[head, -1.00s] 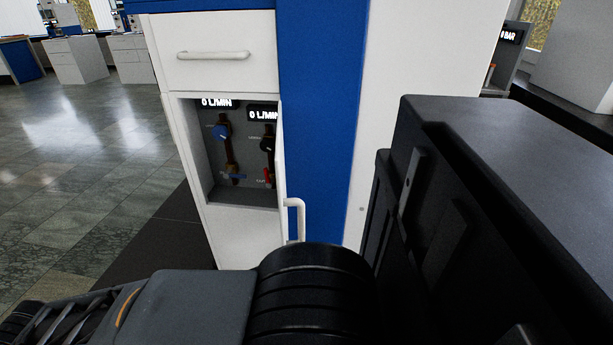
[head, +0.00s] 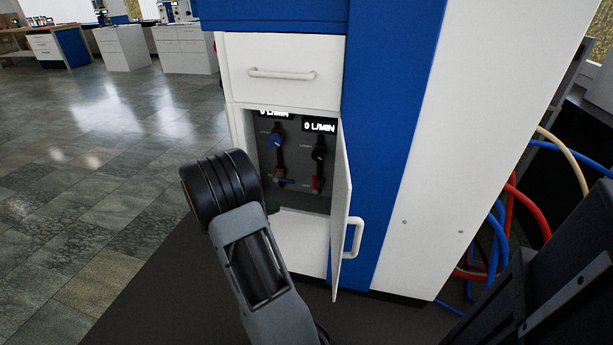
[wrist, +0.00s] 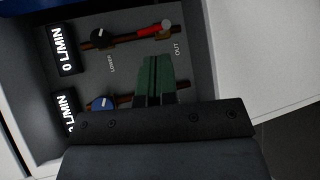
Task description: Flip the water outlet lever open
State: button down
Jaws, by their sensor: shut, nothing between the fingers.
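The water panel (head: 300,160) sits inside an open cabinet compartment. In the head view its left pipe has a blue knob (head: 277,140) and a blue lever (head: 285,181); its right pipe has a black knob (head: 319,152) and a red lever (head: 317,184). In the wrist view the red lever (wrist: 148,31) lies along its pipe near the label "OUT". The blue knob (wrist: 101,103) shows there too, but my gripper hides the blue lever. My gripper (wrist: 153,60) has green fingers, shut and empty, between the two pipes in that picture. I cannot tell if it touches anything.
Two "0 L/MIN" displays (head: 319,127) sit above the pipes. The cabinet door (head: 341,215) stands open on the right. A drawer (head: 284,72) is closed above. Red and blue hoses (head: 520,210) hang at the right. The floor at left is clear.

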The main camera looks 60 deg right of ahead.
jog(key=d+f+n+t+h, duration=0.1)
jog(key=d+h, duration=0.3)
jog(key=d, duration=1.3)
jog(key=shift+s+f+h, duration=0.3)
jog(key=shift+s+f, duration=0.1)
jog(key=shift+f, duration=0.25)
jog(key=shift+d, duration=0.1)
